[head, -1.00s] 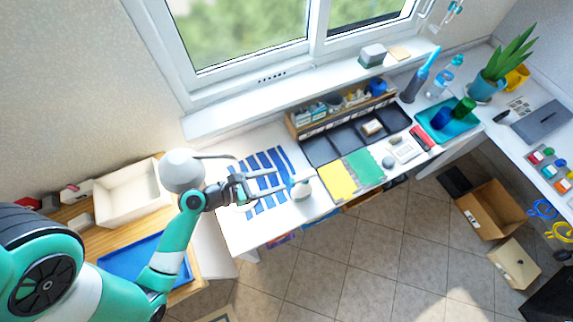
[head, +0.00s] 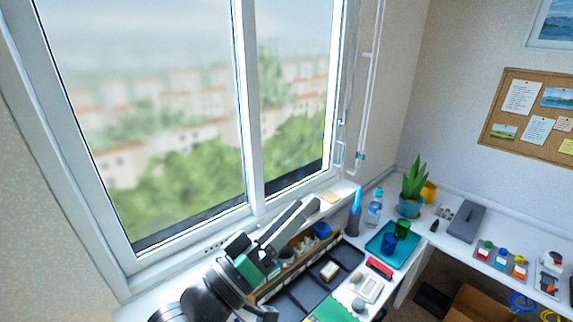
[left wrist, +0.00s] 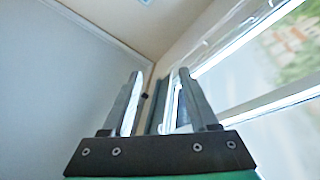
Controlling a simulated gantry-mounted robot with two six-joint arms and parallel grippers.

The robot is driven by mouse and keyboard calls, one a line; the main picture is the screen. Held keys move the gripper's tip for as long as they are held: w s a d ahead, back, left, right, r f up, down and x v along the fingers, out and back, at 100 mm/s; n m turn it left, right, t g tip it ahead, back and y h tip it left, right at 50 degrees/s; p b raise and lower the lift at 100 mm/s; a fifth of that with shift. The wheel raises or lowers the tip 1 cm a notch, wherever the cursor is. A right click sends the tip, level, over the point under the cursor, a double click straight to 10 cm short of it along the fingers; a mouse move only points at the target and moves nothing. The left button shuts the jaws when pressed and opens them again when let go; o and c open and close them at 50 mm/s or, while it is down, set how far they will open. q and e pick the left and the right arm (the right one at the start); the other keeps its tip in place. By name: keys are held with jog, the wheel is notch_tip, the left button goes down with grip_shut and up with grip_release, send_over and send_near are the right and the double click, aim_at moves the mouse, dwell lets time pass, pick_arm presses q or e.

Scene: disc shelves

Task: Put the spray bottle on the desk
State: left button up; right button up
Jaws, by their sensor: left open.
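My left gripper (head: 306,208) reaches up in front of the window sill in the head view. Its two grey fingers are apart with nothing between them, which the left wrist view also shows (left wrist: 157,80). The white desk (head: 455,251) runs along the window and right wall. I see no spray bottle in the views of this moment; the near left part of the desk is out of frame or behind my arm. My right gripper is not in view.
A blue-topped grey holder (head: 354,222), a water bottle (head: 374,209) and a potted plant (head: 411,203) stand at the back corner. A teal tray (head: 376,244) holds two cups. Black trays (head: 336,280) and a wooden organizer lie beside my arm.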

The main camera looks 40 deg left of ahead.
pick_arm(q)
jog(key=s+d+r+m+t, duration=0.3)
jog(key=s+r+m, duration=0.1)
jog(key=r, duration=0.6)
jog(key=s+d+r+m+t, duration=0.3)
jog(key=s+r+m, duration=0.15)
jog(key=r, duration=0.55)
notch_tip(320, 180, up, 20)
jog(key=p, duration=2)
